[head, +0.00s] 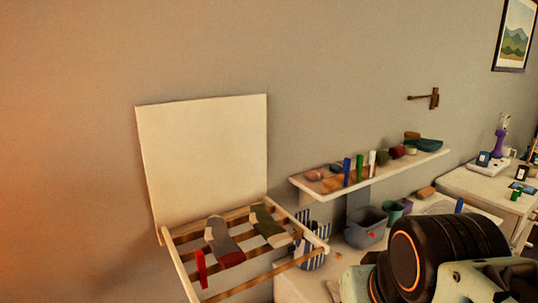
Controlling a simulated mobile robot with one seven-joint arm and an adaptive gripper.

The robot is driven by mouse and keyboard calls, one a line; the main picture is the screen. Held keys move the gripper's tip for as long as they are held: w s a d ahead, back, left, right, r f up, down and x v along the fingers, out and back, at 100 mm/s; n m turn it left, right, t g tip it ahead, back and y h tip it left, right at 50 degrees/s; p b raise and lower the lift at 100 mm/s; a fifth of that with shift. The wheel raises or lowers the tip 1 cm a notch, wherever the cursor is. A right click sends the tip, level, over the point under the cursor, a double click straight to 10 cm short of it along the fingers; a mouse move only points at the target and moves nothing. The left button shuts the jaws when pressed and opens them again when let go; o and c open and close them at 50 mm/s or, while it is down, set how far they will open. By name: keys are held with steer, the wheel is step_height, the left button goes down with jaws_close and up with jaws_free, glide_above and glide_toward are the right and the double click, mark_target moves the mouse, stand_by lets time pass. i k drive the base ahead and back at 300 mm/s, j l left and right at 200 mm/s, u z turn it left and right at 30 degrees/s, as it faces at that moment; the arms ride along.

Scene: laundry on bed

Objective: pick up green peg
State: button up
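The green peg (360,168) stands upright on the white wall shelf (428,156), between a blue peg (346,172) on its left and a white peg (372,163) on its right. Nothing covers it in the head view. A part of my arm, dark with an orange ring, fills the lower right, well apart from the shelf. My gripper's fingers are not in view.
A wooden drying rack (177,266) with several socks and a red peg (201,268) juts from the wall at left. Below the shelf stand a grey bin (365,232), a teal cup (392,212) and a striped container (314,258). Several small items share the shelf.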

mark_target(360, 158)
steer(key=i+z, duration=0.15)
steer(key=z, duration=0.3)
steer(key=u, duration=1.25)
steer(key=z, duration=1.25)
steer(key=i+l+u, duration=0.1)
steer(key=u, duration=0.85)
steer(key=l+u, duration=0.4)
steer(key=l, duration=0.4)
